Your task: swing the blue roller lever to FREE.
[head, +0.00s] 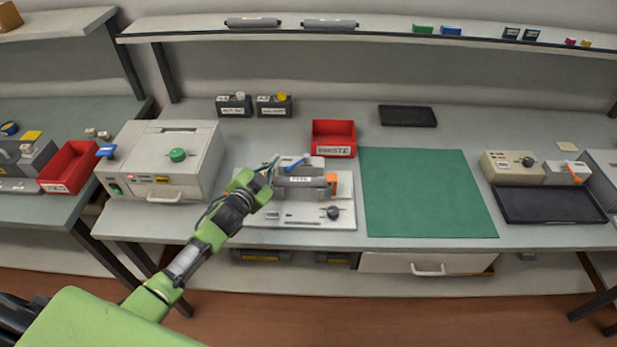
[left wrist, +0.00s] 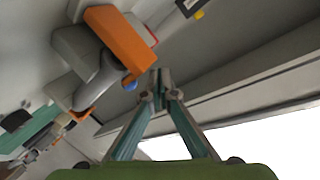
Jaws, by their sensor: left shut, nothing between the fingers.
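The blue roller lever (head: 296,165) sits on top of a grey fixture (head: 300,185) on a light base plate at the middle of the bench. An orange block (head: 332,184) is at the fixture's right end. My left gripper (head: 273,163) is shut and empty, just left of the lever in the head view. In the left wrist view its closed fingertips (left wrist: 161,84) are beside a small blue tip (left wrist: 130,86), below the orange part (left wrist: 120,38). I cannot tell whether they touch. The label on the fixture is too small to read surely. My right gripper is not in view.
A red bin (head: 333,139) stands just behind the fixture. A grey machine (head: 165,160) with a green knob is to the left. A dark knob (head: 333,212) is on the base plate's front. The green mat (head: 425,195) on the right is clear.

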